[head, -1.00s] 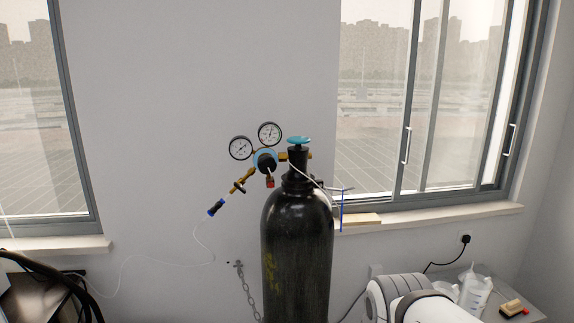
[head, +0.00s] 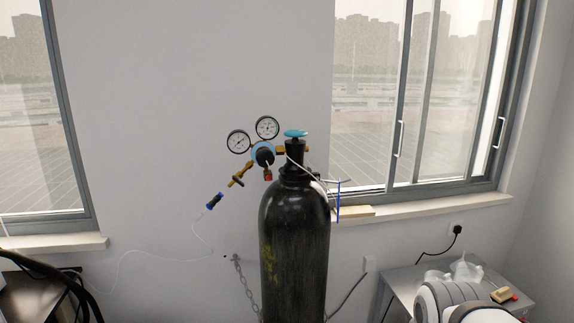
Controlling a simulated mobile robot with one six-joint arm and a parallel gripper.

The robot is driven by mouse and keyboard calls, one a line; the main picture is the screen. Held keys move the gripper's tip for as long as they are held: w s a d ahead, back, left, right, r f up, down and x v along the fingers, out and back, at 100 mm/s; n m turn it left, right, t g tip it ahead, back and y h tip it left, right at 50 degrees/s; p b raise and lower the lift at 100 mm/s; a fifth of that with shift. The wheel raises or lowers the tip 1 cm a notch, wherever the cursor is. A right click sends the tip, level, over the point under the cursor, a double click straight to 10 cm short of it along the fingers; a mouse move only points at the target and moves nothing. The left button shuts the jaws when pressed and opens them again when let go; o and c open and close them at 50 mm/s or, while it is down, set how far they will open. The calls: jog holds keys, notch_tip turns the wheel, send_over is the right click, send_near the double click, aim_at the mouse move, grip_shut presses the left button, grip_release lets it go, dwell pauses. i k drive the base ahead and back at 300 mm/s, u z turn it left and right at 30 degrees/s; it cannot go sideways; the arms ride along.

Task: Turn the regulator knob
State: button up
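The regulator (head: 263,150) is mounted at the top left of a black gas cylinder (head: 294,235). Its knob (head: 265,157) looks dark and faces me, with a blue ring behind it. Two round white gauges, the left (head: 238,141) and the right (head: 267,128), stand above it. A blue valve handwheel (head: 296,134) tops the cylinder. A brass outlet (head: 238,179) slopes down left to a blue-ended fitting (head: 215,200) with a thin clear tube. The gripper does not show; only a white and grey part of my arm (head: 455,303) is visible at the lower right.
A metal side table (head: 398,284) at the right holds clear plastic items and a small tan block with a red part (head: 503,295). A chain (head: 244,285) hangs beside the cylinder. Black cables (head: 50,272) curve at the lower left. Windows and sills flank the wall.

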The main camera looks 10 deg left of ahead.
aim_at(264, 158)
jog(key=z, duration=0.05)
jog(key=k, duration=0.85)
jog(key=u, duration=0.55)
jog(key=i, duration=1)
jog(key=u, duration=0.05)
